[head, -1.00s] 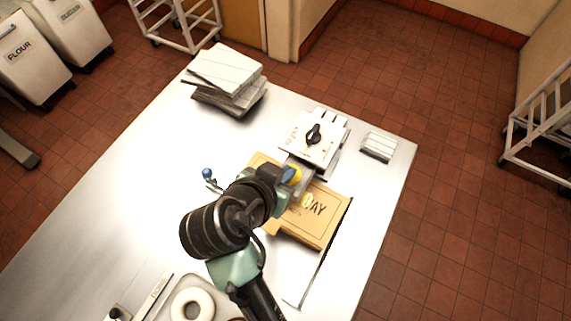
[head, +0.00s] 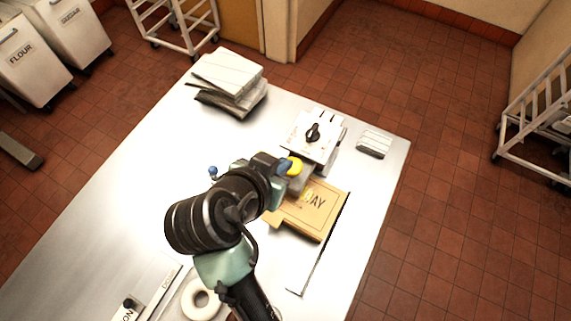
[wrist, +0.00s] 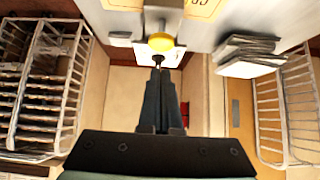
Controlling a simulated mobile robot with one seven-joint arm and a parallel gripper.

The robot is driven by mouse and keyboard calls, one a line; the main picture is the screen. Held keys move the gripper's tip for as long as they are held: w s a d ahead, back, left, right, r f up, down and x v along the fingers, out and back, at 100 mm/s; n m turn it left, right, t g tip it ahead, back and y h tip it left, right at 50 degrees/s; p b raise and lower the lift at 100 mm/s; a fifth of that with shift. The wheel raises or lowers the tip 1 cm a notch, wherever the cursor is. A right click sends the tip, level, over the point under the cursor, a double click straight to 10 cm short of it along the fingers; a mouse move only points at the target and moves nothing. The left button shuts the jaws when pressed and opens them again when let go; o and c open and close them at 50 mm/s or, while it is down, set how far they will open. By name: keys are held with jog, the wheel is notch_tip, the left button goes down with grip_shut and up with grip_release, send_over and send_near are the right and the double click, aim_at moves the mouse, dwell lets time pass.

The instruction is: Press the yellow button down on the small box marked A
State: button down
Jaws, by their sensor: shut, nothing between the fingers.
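The yellow button (head: 295,166) sits on a small grey box (head: 301,182) on the steel table. No letter A on the box is readable. In the wrist view the round yellow button (wrist: 161,42) shows just beyond the fingertips, with part of its box above it at the top edge. My gripper (wrist: 158,72) is shut and empty, with its fingers together and pointing toward the button. In the head view my gripper (head: 284,167) is right beside the button, on its left. I cannot tell whether the fingertips touch it.
A white box with a black knob (head: 313,133) stands just behind the button. A cardboard box (head: 312,212) lies in front of it. A small blue-topped lever (head: 213,171) is left of my arm. The table's left middle is clear.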

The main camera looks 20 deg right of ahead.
jog(key=v, duration=0.6)
jog(key=shift+r+b, duration=0.3)
jog(key=shift+b, duration=0.05)
jog(key=shift+w, duration=0.1)
jog(key=shift+a, duration=0.1)
